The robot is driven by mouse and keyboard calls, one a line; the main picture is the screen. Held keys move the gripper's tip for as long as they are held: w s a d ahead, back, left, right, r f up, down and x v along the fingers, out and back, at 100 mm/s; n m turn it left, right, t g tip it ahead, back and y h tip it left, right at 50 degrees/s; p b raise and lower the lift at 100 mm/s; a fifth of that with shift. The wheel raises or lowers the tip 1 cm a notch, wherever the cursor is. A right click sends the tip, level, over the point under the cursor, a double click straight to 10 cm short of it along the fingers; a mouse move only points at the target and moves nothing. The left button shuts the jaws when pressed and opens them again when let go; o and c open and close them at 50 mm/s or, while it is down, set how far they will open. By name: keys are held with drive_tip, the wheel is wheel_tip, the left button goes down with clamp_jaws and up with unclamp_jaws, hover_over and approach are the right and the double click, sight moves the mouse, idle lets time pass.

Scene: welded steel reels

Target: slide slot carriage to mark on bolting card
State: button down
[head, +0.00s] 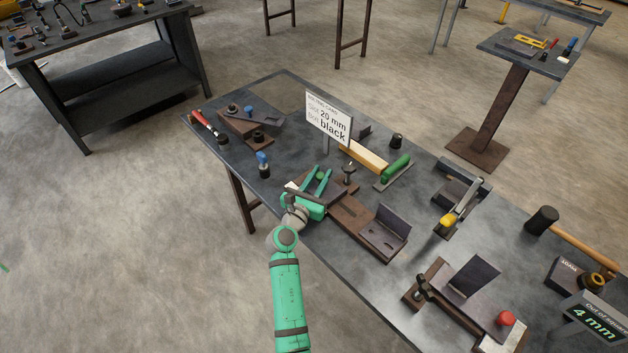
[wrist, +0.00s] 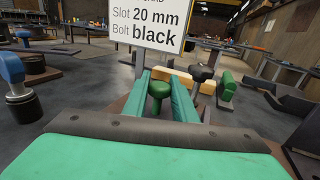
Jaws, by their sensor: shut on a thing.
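The bolting card (head: 328,118) stands upright on the bench and reads "Slot 20 mm, Bolt black"; it also shows in the wrist view (wrist: 158,22). My gripper (head: 320,180) is shut on a green knob (wrist: 158,90), which sits between the two green fingers. The knob appears to belong to the slot carriage, whose body is mostly hidden by my gripper. A brown bar (head: 350,215) runs from under my gripper towards a dark angle plate (head: 385,232). A black-topped bolt (head: 349,168) stands just right of the fingers. I cannot make out the slot mark.
A blue-topped bolt (head: 262,160) stands to the left, beyond a gap. A wooden block (head: 364,156) and a green-handled tool (head: 395,170) lie behind on the right. Clamped fixtures and a mallet (head: 541,220) crowd the bench's right part.

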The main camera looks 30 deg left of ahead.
drive_tip(key=shift+a, duration=0.2)
drive_tip(key=c, duration=1.5)
unclamp_jaws()
drive_tip(key=shift+o, duration=0.2)
drive_tip(key=s, duration=0.3)
drive_tip(key=s+d, duration=0.1)
drive_tip(key=s, duration=0.6)
drive_tip(key=shift+s+d, duration=0.35)
drive_tip(key=shift+d, duration=0.05)
